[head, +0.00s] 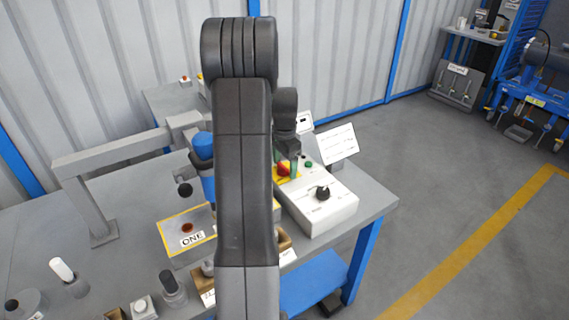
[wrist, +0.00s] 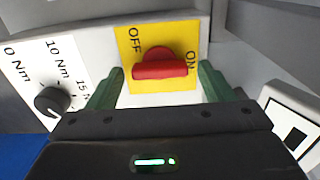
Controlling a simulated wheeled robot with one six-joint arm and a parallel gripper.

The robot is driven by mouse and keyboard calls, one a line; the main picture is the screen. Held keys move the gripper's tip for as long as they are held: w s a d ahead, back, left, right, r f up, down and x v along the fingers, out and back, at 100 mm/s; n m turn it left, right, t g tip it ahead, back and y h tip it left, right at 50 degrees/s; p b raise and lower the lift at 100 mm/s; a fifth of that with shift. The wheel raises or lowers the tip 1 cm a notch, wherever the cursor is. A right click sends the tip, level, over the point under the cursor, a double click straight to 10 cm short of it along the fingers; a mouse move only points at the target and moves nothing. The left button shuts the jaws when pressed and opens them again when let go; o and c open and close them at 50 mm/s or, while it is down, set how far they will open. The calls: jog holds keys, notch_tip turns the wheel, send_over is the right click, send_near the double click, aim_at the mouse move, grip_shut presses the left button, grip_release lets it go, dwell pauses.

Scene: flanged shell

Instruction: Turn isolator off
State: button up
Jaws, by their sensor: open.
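The isolator is a red rotary handle (wrist: 160,66) on a yellow plate (wrist: 128,80) marked OFF at the upper left and ON at the right. The handle lies level in the wrist view, its right end beside the ON mark. My gripper (wrist: 160,86) is open, with one green finger on each side of the handle. No contact between fingers and handle is visible. In the head view the red handle (head: 283,170) shows just below my gripper (head: 286,165), partly covered by it.
A blue tool (head: 203,148) stands left of my arm.

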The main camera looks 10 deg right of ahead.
jog(key=shift+c, duration=0.4)
jog(key=c, duration=0.9)
jog(key=shift+n, duration=0.3)
jog(key=n+p, duration=0.1)
jog(key=n, duration=0.2)
jog(key=shift+w+r+n, duration=0.1)
jog(key=shift+n, duration=0.2)
jog(key=n, duration=0.4)
jog(key=shift+w+a+n+p, duration=0.1)
jog(key=shift+n+p, duration=0.2)
jog(key=shift+p, duration=0.05)
jog(key=n, duration=0.4)
jog(key=shift+a+n, duration=0.1)
jog(key=shift+n, duration=0.2)
jog(key=shift+a+n+p, duration=0.1)
jog(key=shift+n+p, duration=0.25)
jog(key=shift+n, duration=1.85)
